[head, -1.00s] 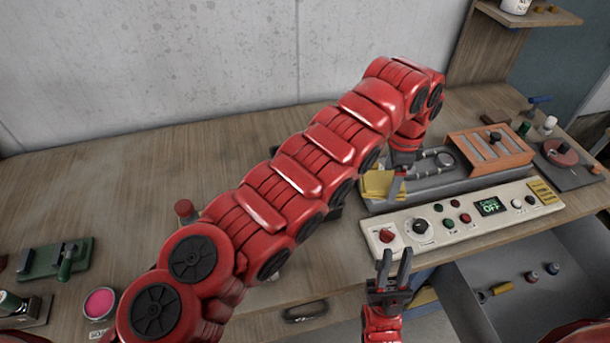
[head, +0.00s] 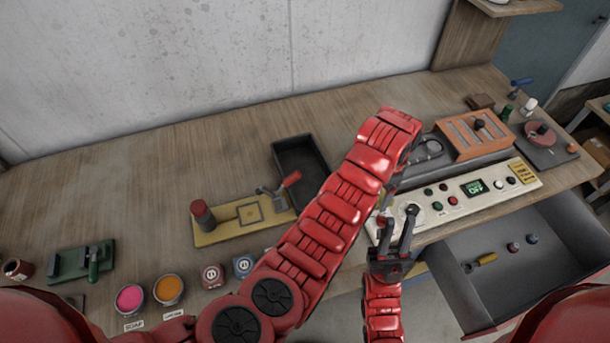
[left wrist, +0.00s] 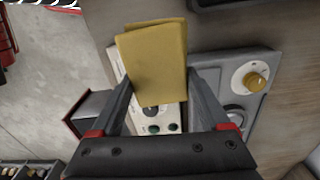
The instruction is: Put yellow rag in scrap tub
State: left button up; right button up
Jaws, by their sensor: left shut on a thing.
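The yellow rag (left wrist: 152,62) is a folded cloth between the fingers of my left gripper (left wrist: 158,80) in the left wrist view. That gripper is shut on it, with the control panel behind and below. My right gripper (head: 401,222) is open and empty in front of the control panel.
The control panel (head: 470,205) and an orange slotted box (head: 484,136) are on the right. An open grey drawer (head: 560,245) juts out below. A yellow-based fixture (head: 225,228) with a red-handled tool sits near the tub. Paint pots (head: 168,289) line the front. The back left bench is clear.

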pick_arm(q)
jog(key=shift+s+a+f+p, duration=0.1)
jog(key=shift+s+a+p, duration=0.1)
jog(key=shift+a+p, duration=0.1)
jog(key=s+a+f+p, duration=0.1)
jog(key=s+a+p, duration=0.4)
jog(key=a+p, duration=0.45)
jog(key=shift+n, duration=0.3)
jog(key=w+a+b, duration=0.1)
jog(key=w+b, duration=0.1)
jog(key=w+a+b, duration=0.1)
jog(key=w+b, duration=0.1)
jog(key=w, duration=0.1)
jog(key=w+a+f+b, duration=0.1)
jog(key=w+b, duration=0.1)
jog(key=w, duration=0.1)
jog(key=shift+a, duration=0.2)
jog(key=b, duration=1)
send_over(313, 184)
jog(key=shift+f+p, duration=0.8)
jog(key=shift+p, duration=0.45)
jog(key=shift+f, duration=0.55)
jog(key=shift+s+f+p, duration=0.1)
jog(key=shift+f+p, duration=0.35)
jog(key=shift+f, duration=0.1)
notch_tip(313, 184, down, 2)
jog(key=shift+f+p, duration=0.15)
jog(key=shift+p, duration=0.15)
jog(key=shift+f, duration=0.15)
jog(key=shift+f, duration=0.1)
